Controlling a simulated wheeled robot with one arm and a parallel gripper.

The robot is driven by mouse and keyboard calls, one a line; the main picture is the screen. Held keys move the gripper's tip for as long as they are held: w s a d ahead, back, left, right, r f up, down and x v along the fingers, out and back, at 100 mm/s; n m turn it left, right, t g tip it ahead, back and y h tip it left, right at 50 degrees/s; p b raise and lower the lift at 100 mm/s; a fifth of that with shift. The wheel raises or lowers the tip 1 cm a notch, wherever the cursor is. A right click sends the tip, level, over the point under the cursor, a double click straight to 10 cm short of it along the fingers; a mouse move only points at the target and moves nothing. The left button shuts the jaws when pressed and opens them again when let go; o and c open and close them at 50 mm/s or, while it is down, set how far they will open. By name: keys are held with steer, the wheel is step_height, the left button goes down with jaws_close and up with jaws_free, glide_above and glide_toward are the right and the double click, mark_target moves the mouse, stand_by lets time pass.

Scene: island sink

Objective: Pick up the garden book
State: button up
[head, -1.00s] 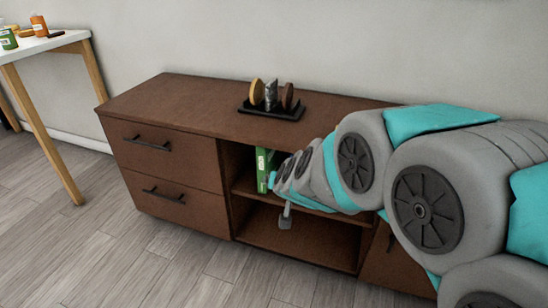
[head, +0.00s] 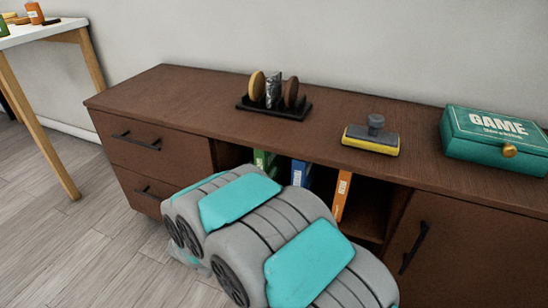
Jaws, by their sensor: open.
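Three books stand upright in the open shelf of the brown cabinet: a green one (head: 262,159), a blue one (head: 301,173) and an orange one (head: 341,190). Their titles are too small to read, so I cannot tell which is the garden book. My arm covers the lower parts of the green and blue books. My gripper is hidden, and I cannot see where its fingers are relative to the books.
The brown cabinet (head: 190,105) stands against the wall. On its top are a black rack (head: 274,110) with round pieces, a yellow-and-grey scrubber (head: 371,139) and a teal game box (head: 495,138). A white table (head: 40,33) stands at the left.

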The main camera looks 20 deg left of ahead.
steer(key=shift+w+d+r, duration=0.1)
steer(key=shift+w, duration=0.95)
steer(key=shift+w+r+b, duration=0.15)
steer(key=shift+w, duration=1.3)
steer(key=shift+w+r+b, duration=0.1)
steer(key=shift+w+b, duration=0.05)
steer(key=shift+w, duration=1.25)
jaws_close()
